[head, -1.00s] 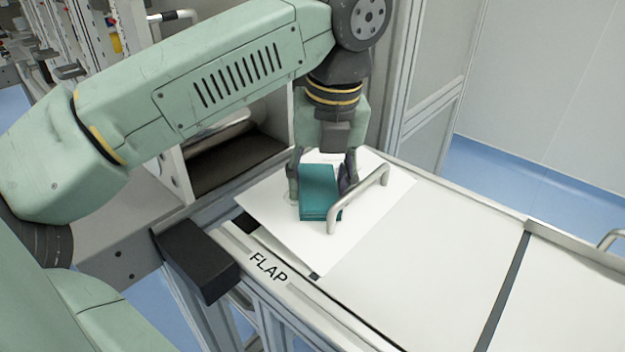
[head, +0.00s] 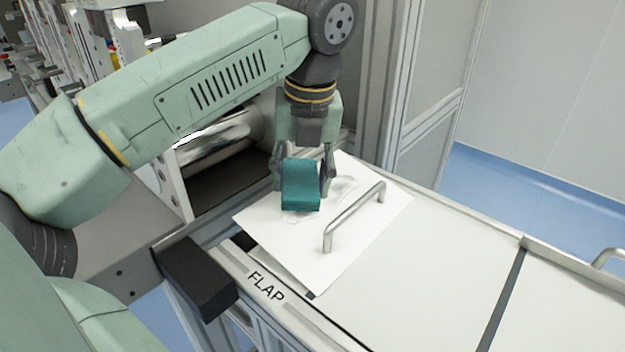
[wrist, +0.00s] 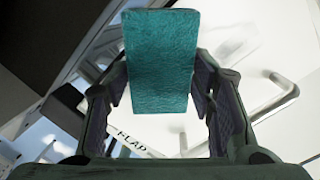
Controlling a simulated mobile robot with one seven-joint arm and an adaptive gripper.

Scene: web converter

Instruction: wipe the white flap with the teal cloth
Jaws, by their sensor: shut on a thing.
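The teal cloth (head: 301,186) is a thick folded block, upright between the fingers of my gripper (head: 304,178). My gripper is shut on it, one finger on each side. In the wrist view the cloth (wrist: 161,62) fills the upper middle, between the two dark finger pads. The white flap (head: 290,245) is a flat panel with a metal bar handle (head: 352,217) on its right part. The cloth is over the flap's left part, left of the handle; I cannot tell whether it touches. Faint grey smudges (head: 345,186) show on the flap beside and below the cloth.
A front rail carries the label FLAP (head: 266,287), with a black block (head: 198,275) at its left end. A metal roller (head: 225,138) and dark opening lie behind left. White panels (head: 430,255) extend right, clear up to a dark seam.

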